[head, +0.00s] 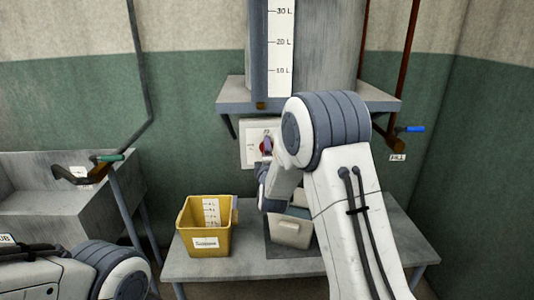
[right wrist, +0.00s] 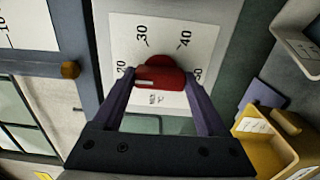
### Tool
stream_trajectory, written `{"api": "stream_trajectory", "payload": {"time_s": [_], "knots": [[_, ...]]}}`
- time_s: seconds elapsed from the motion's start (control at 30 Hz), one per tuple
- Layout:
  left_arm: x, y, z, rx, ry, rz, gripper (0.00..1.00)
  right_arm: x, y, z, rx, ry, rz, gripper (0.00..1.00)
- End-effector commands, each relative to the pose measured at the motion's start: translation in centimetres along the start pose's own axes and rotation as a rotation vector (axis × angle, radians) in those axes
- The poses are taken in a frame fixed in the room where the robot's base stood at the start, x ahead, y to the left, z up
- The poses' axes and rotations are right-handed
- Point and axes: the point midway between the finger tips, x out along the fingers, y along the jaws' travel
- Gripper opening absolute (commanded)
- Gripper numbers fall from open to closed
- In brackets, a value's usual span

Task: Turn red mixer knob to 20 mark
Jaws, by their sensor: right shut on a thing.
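The red mixer knob (right wrist: 160,72) sits on a white dial plate (right wrist: 160,30) with dark numbers. In the right wrist view, the numbers 20, 30, 40 and 50 run around the knob from left to right. My right gripper (right wrist: 160,78) is shut on the knob, with one purple finger on each side. A pale line on the knob's left part lies on the side of the 20, slightly below it. In the head view, the plate (head: 247,150) is on the wall and my right arm hides most of the knob (head: 263,147). My left gripper is out of view.
A yellow bin (head: 190,233) and a pale container (head: 290,232) stand on the grey table (head: 355,262) below. A tank (head: 330,40) with a litre scale (head: 281,60) stands above on a shelf. A blue-handled valve (head: 412,129) is at right; a sink (head: 50,205) is at left.

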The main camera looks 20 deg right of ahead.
Motion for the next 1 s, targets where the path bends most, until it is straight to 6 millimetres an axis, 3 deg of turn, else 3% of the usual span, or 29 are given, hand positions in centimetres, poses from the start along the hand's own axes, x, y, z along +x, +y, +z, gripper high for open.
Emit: {"api": "stream_trajectory", "payload": {"time_s": [0.1,0.13,0.2,0.43,0.57,1.0], "knots": [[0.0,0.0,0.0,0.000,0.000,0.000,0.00,0.0,-0.1,-0.1,-0.006,0.003,-0.002,0.20],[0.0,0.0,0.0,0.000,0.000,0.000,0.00,0.0,-0.1,-0.1,-0.006,0.003,-0.002,0.83],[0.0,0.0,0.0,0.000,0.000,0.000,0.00,0.0,-0.1,-0.1,-0.005,0.003,-0.002,1.00],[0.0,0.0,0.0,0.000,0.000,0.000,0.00,-0.1,-0.1,0.0,-0.002,0.001,-0.001,1.00],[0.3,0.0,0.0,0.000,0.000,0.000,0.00,-1.1,-0.1,-0.1,-0.002,0.002,-0.001,1.00],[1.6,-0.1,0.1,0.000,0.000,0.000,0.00,-9.1,-0.1,-0.1,-0.003,0.003,-0.001,1.00]]}}
